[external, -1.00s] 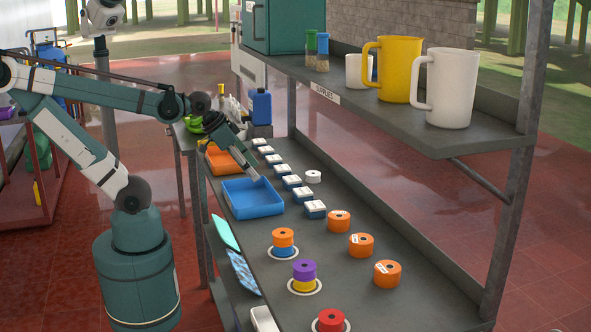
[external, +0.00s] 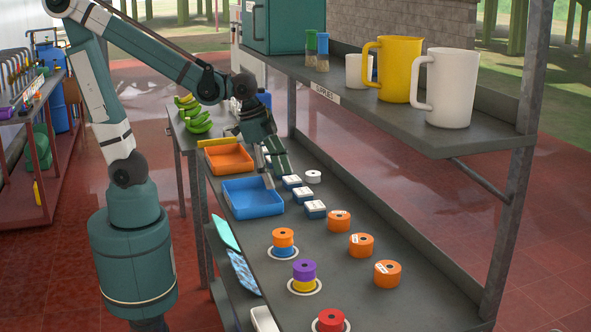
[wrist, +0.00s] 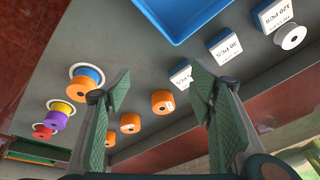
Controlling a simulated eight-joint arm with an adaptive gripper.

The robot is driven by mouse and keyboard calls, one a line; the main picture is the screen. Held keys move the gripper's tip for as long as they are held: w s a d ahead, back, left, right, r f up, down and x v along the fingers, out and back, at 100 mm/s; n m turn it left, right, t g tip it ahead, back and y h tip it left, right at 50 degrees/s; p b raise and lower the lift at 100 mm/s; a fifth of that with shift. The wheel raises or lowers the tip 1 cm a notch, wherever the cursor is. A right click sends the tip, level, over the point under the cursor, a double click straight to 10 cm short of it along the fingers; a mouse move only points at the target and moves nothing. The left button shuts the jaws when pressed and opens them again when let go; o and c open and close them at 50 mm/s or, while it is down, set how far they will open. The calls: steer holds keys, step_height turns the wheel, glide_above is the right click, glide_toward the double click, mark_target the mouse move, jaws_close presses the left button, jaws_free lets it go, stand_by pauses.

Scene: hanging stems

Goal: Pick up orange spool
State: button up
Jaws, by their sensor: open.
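Three loose orange spools stand in a row on the table: the far one (external: 338,221), the middle one (external: 361,245) and the near one (external: 387,273). Another orange spool (external: 283,235) sits on a blue spool (external: 284,252). In the wrist view the loose orange spools (wrist: 162,101) show between my fingers, and the stacked orange one (wrist: 83,82) lies left of them. My gripper (external: 268,176) is open and empty, above the blue tray's right edge, apart from all the spools. It also shows in the wrist view (wrist: 160,85).
The blue tray (external: 253,212) and orange tray (external: 228,170) lie at the left. Small labelled boxes (external: 315,209) and a white spool (external: 313,177) stand near my gripper. Purple-yellow (external: 304,270) and red (external: 331,320) spools stand in front. The shelf (external: 440,110) overhangs the back.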

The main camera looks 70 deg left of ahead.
steer(key=d+m+g+p, duration=0.2)
steer(key=d+m+p, duration=0.35)
steer(key=d, duration=0.55)
steer(key=m+g+y+p, duration=0.1)
steer(key=m+p, duration=0.2)
steer(key=p, duration=0.1)
glide_toward(283, 233)
steer(key=shift+w+a+f, duration=0.45)
steer(key=shift+a+f, duration=0.1)
steer(key=shift+f, duration=0.05)
steer(key=shift+s+d+f+p, duration=0.2)
steer(key=shift+s+d+p, duration=0.15)
steer(key=shift+d, duration=0.2)
steer(key=shift+d+f+m, duration=0.1)
steer(key=shift+m, duration=0.15)
steer(key=shift+f, duration=0.1)
steer(key=shift+f, duration=1.2)
steer(key=shift+f, duration=0.1)
steer(key=shift+f, duration=2.5)
